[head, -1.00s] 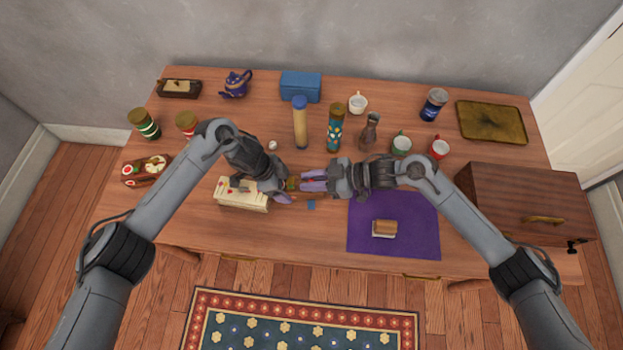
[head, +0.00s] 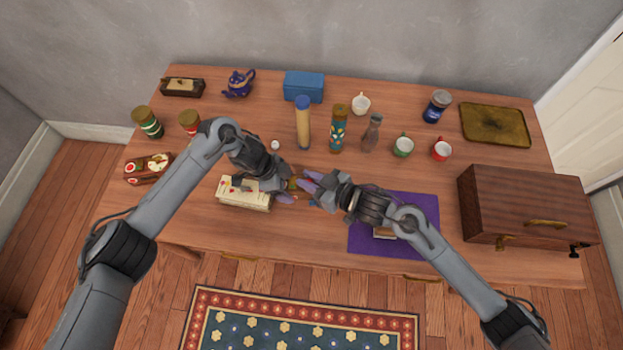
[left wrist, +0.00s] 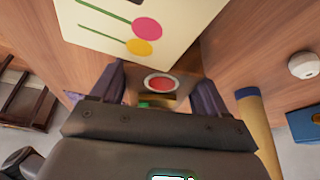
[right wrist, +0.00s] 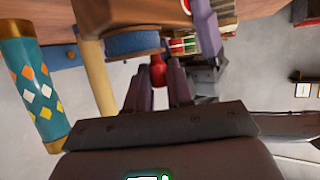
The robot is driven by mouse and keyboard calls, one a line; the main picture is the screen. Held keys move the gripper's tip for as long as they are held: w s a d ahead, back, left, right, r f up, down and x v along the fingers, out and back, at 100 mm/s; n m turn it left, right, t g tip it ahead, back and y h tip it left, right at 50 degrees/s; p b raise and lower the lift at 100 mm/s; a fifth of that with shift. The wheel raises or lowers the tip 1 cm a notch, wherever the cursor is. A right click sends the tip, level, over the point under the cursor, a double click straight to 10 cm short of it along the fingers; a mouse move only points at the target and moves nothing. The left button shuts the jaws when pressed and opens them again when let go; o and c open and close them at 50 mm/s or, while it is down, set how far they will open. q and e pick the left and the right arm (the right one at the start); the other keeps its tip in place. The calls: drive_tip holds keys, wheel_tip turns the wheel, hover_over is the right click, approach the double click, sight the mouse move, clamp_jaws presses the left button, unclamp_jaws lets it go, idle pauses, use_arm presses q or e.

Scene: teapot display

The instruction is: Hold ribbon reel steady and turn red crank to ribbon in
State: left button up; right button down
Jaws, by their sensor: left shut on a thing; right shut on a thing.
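The ribbon reel is mostly hidden between my grippers in the head view, where a small brown part (head: 293,184) shows. In the right wrist view its blue spool (right wrist: 132,43) hangs beside a wooden part. The red crank knob (right wrist: 158,72) sits between the fingers of my right gripper (right wrist: 160,88), which is shut on it. My left gripper (left wrist: 158,92) is shut on the reel; a red disc with a pale rim (left wrist: 160,83) shows between its fingers. In the head view my right gripper (head: 306,187) meets the left one closely from the right.
A cream box (head: 244,194) with painted flowers stands just beside my left gripper. A purple mat (head: 420,240) lies under my right arm.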

use_arm(q)
drive_tip(key=shift+s+d, duration=0.1)
use_arm(e)
drive_tip(key=m+t+h, duration=0.1)
drive_tip(key=m+h, duration=0.1)
drive_tip(key=a+m+t+h, duration=0.1)
drive_tip(key=m+t+h, duration=0.1)
drive_tip(key=shift+w+m, duration=0.15)
drive_tip(key=shift+m, duration=0.15)
drive_tip(key=m+h, duration=0.1)
drive_tip(key=m+t+h, duration=0.1)
drive_tip(key=h, duration=0.1)
drive_tip(key=shift+w+a+m+t, duration=0.1)
drive_tip(key=shift+w+m+t, duration=0.15)
drive_tip(key=shift+m+t, duration=0.05)
drive_tip(key=shift+w+m+h, duration=0.1)
drive_tip(key=shift+m+h, duration=0.3)
drive_tip(key=shift+m, duration=0.1)
drive_tip(key=c, duration=1.1)
unclamp_jaws()
